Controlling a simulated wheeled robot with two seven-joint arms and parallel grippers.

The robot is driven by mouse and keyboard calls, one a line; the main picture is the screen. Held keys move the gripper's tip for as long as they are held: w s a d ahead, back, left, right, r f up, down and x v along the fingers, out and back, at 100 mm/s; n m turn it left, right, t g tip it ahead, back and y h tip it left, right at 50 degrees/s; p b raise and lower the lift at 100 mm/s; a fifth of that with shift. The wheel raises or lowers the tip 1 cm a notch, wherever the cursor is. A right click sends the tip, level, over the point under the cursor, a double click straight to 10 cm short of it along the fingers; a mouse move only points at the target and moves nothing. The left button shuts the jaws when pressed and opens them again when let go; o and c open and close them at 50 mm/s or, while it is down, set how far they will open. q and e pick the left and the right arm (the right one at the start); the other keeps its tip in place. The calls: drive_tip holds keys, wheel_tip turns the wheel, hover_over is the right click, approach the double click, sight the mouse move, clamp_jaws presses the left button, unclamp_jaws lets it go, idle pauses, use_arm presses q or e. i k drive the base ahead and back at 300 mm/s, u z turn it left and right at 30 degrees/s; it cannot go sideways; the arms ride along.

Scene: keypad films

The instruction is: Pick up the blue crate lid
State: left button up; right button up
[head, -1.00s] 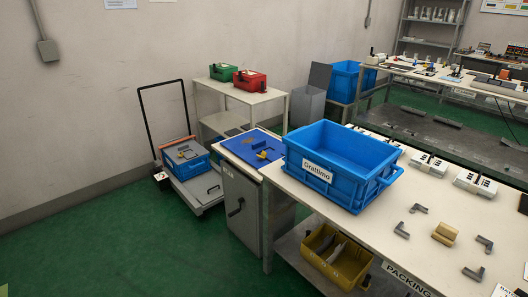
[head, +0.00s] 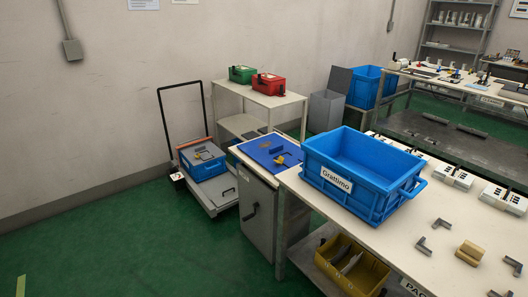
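A small blue crate (head: 207,172) sits on a flat trolley at the left of the head view. A grey lid (head: 201,153) with a dark handle appears to lie on top of it, with small brownish bits on it. A flat blue panel (head: 270,150) lies on a grey cabinet right of the trolley, with a yellow and dark item on it; I cannot tell whether it is a lid or a mat. Neither of my grippers shows in the view.
The trolley (head: 226,190) has a tall black push handle. A large open blue crate labelled Grattimo (head: 338,180) stands on the packing table (head: 405,225). Green (head: 242,75) and red (head: 268,88) boxes stand on a back table. Green floor at the lower left is clear.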

sight(263, 150)
drive_tip(key=u, duration=0.85)
drive_tip(key=i, duration=3.05)
drive_tip(key=z, duration=1.15)
